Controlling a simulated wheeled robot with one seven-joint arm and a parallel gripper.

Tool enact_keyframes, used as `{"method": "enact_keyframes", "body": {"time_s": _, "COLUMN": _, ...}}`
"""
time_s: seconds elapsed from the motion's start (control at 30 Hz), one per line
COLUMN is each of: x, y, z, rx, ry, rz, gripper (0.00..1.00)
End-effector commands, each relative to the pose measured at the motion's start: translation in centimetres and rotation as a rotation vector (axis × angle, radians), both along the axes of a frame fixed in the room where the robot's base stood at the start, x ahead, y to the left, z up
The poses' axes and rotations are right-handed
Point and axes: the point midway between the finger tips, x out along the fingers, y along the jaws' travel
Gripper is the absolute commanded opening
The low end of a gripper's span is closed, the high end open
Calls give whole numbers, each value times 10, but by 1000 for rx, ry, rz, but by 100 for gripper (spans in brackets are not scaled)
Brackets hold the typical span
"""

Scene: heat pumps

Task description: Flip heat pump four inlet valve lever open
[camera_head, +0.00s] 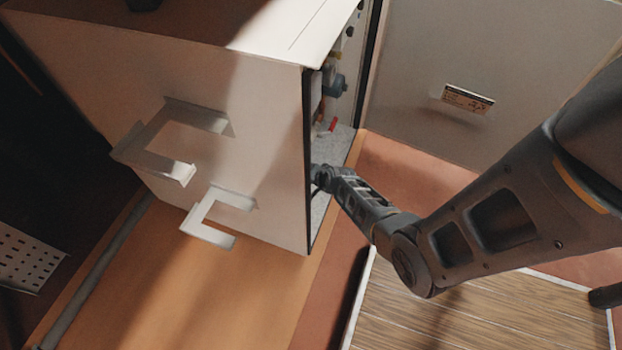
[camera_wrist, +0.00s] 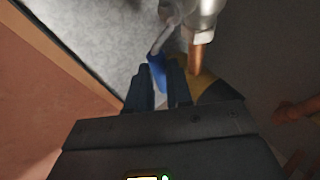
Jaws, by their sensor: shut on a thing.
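The blue-handled valve lever (camera_wrist: 157,72) shows in the wrist view, joined by a pale metal arm to a silver valve fitting (camera_wrist: 201,15). My gripper (camera_wrist: 160,67) has its two dark fingers on either side of the blue handle and is shut on it. In the head view my gripper (camera_head: 319,180) reaches into the open side of the white heat pump cabinet (camera_head: 235,130), low down, and the blue lever is hidden there. No number on the heat pump is readable.
A red-handled lever (camera_head: 328,126) and a blue round part (camera_head: 334,84) sit higher inside the cabinet. A copper pipe (camera_wrist: 195,58) runs beside my fingers. White brackets (camera_head: 220,215) stick out from the cabinet side. A labelled panel (camera_head: 468,98) stands at the right.

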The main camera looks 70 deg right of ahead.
Motion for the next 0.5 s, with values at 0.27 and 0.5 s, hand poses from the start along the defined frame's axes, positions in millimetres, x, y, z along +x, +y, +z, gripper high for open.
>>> {"method": "enact_keyframes", "body": {"time_s": 0.27, "x": -1, "y": -1, "z": 1, "rx": -15, "ry": 1, "rz": -1, "gripper": 0}}
{"method": "enact_keyframes", "body": {"time_s": 0.5, "x": -1, "y": -1, "z": 1, "rx": -14, "ry": 2, "rz": 1, "gripper": 25}}
